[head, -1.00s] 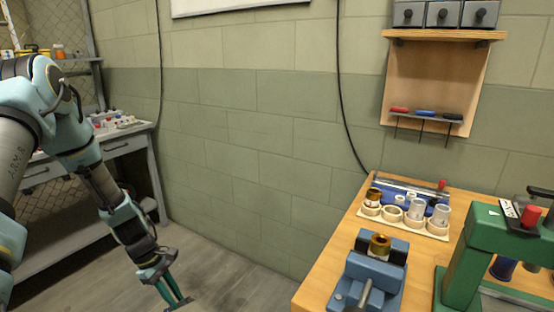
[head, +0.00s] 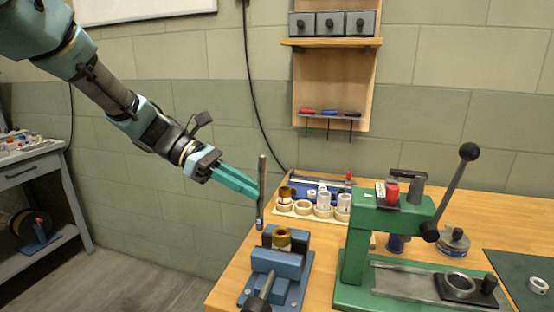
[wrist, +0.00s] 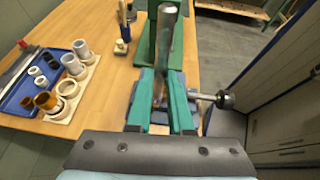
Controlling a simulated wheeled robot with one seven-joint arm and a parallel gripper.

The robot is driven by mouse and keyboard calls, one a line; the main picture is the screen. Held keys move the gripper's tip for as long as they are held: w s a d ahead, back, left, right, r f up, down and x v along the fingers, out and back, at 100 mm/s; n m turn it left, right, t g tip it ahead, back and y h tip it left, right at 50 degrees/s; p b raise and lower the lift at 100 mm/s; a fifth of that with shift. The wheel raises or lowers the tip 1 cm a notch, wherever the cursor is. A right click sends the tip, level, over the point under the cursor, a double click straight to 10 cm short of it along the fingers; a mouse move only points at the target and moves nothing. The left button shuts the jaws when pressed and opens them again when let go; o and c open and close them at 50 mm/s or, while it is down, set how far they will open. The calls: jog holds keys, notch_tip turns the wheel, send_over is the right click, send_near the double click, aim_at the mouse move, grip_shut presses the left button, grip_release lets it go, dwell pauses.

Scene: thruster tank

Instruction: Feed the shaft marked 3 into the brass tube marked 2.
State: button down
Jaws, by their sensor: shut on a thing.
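My gripper (head: 258,193) is shut on a grey metal shaft (head: 261,172), held nearly upright. A small blue and white mark shows near the shaft's lower end, too small to read. A brass tube (head: 282,238) stands upright in a blue vise (head: 277,264) on the bench. The shaft's lower end is above and slightly left of the tube in the head view, apart from it. In the wrist view the shaft (wrist: 166,35) is between the green fingers, and it and the fingers hide the brass tube. No number is readable on the tube.
A cream rack (head: 305,211) with rings and cylinders, one of them brass, stands behind the vise. A green press (head: 388,225) with a lever stands to the right. A wall board (head: 333,85) with screwdrivers hangs above. The left of the vise is the bench edge.

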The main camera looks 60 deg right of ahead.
jog(key=s+r+m+g+y, duration=0.1)
jog(key=s+r, duration=0.4)
jog(key=r, duration=0.2)
notch_tip(320, 180, down, 9)
jog(key=b, duration=0.5)
jog(key=shift+w+d+b, duration=0.2)
jog(key=shift+d+b, duration=0.15)
jog(key=shift+d, duration=0.05)
jog(key=c, duration=0.7)
grip_release()
jog(key=shift+c, duration=0.2)
jog(key=b+v, duration=0.1)
jog(key=v, duration=1)
